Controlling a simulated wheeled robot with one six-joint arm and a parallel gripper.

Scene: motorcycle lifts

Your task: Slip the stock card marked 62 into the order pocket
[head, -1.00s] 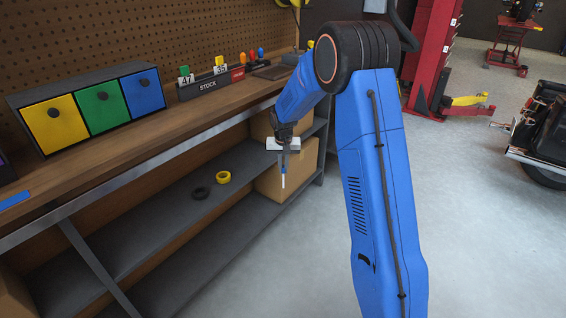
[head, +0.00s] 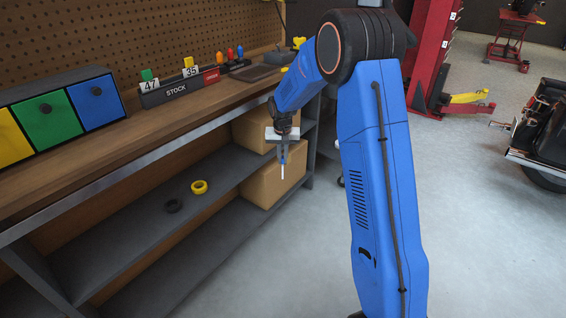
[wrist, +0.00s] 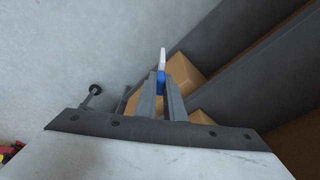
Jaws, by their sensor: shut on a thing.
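My gripper (head: 283,155) is shut on a thin white card with a blue part (wrist: 162,66), seen almost edge-on, so its number cannot be read. It hangs point-down in front of the lower shelves, clear of the bench. In the wrist view the card sticks out past the fingertips (wrist: 161,88). On the bench, the dark STOCK rack (head: 177,89) holds a card marked 47 with a green tab (head: 148,81) and a card marked 35 with a yellow tab (head: 189,66). I cannot make out with certainty which thing is the order pocket.
A yellow, green and blue drawer box (head: 46,118) stands left on the bench (head: 140,122). Right of the rack are coloured-topped items (head: 230,55) and a dark flat tray (head: 258,73).

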